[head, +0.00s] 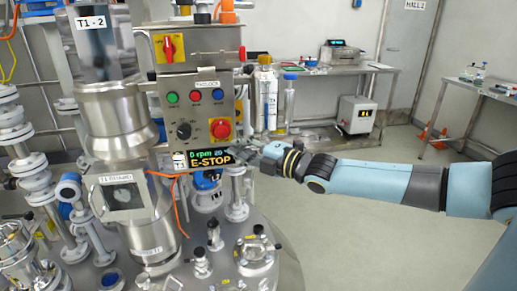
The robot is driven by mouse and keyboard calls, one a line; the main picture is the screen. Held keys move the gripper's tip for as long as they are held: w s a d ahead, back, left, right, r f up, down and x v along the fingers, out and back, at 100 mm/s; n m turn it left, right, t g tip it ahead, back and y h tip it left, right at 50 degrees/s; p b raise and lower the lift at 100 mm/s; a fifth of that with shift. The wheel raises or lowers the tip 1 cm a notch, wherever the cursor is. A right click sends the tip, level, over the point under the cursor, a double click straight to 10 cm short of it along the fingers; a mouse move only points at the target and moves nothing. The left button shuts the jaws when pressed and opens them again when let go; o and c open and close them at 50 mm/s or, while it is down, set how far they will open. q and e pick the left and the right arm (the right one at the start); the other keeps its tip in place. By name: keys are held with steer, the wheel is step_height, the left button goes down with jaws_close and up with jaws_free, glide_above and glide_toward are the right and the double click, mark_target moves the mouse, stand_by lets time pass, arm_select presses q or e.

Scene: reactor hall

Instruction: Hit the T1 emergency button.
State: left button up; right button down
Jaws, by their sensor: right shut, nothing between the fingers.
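The T1 emergency button is a red mushroom knob (221,129) on a yellow square, low on the right of the grey control box (185,105). The display (210,159) below the box reads "0 rpm" and "E-STOP". My right arm comes in from the right. Its gripper (240,152) is shut and empty, just below and right of the red button, beside the display's right end. It looks apart from the button in the picture, but I cannot tell the depth between them. My left gripper is not in view.
The box also bears green, red and blue buttons, a black knob (184,130) and a red rotary switch (168,47). Steel vessels and pipework crowd the left. A tall white bottle (264,98) stands behind the gripper.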

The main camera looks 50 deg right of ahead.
steer(key=s, duration=0.2)
steer(key=s+p, duration=0.1)
steer(key=s, duration=0.2)
steer(key=shift+s+r, duration=0.2)
steer(key=shift+s, duration=0.1)
steer(key=shift+d, duration=0.1)
